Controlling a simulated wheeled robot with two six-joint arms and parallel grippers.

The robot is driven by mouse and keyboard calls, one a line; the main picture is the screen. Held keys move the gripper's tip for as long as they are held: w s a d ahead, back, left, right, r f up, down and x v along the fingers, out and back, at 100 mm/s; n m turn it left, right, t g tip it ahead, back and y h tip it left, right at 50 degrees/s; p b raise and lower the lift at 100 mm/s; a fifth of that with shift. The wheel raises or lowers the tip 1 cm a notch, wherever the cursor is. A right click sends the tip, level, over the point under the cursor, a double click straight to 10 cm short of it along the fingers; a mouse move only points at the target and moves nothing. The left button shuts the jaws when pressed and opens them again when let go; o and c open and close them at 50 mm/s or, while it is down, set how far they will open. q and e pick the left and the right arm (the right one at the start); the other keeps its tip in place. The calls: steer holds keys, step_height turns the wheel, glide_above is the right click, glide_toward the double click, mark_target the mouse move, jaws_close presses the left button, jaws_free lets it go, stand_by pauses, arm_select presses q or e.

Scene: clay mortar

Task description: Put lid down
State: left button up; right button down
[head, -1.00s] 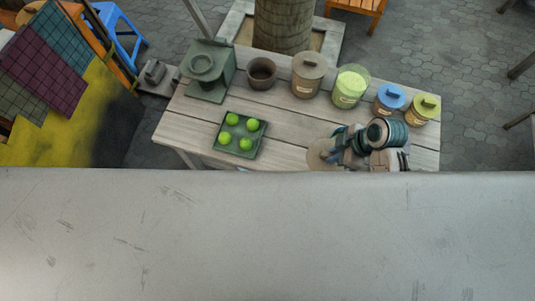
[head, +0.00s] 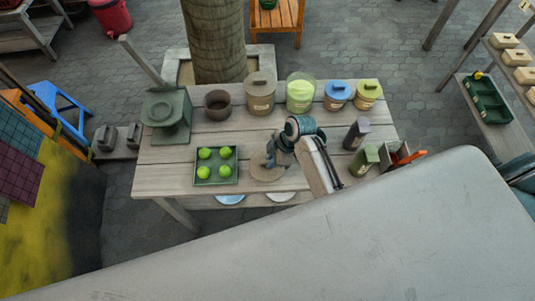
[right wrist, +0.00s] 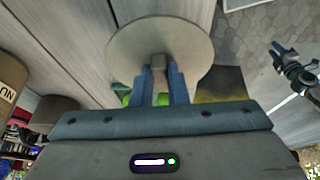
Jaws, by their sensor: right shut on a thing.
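My right gripper (head: 272,157) is shut on the knob of a round, flat, beige lid (head: 266,173). The lid is over the front middle of the wooden table, just right of the green tray. In the right wrist view the lid (right wrist: 160,45) shows as a disc, with its square knob between the blue fingers (right wrist: 160,84). I cannot tell whether the lid touches the tabletop. A jar of lime-green contents (head: 300,92) stands uncovered behind the gripper. A dark jointed arm end, likely my left gripper (right wrist: 291,62), shows at right in the right wrist view; its jaws are unclear.
The green tray (head: 235,178) holds several green balls. Along the back stand a grey-green device (head: 166,112), a brown pot (head: 217,104), and lidded brown (head: 260,92), blue-lidded (head: 338,95) and yellow-lidded (head: 367,94) jars. Purple (head: 356,133) and green (head: 364,160) containers stand right.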

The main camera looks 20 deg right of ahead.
steer(key=shift+w+a, duration=0.15)
steer(key=shift+w, duration=1.15)
steer(key=shift+w+f+p, duration=0.15)
steer(key=shift+f+p, duration=0.15)
steer(key=shift+p, duration=0.25)
step_height(320, 180, down, 2)
steer(key=shift+f+p, duration=0.15)
steer(key=shift+p, duration=0.45)
steer(key=shift+f, duration=0.45)
steer(key=c, duration=1.4)
jaws_free()
steer(key=shift+f, duration=0.15)
steer(key=shift+c, duration=0.2)
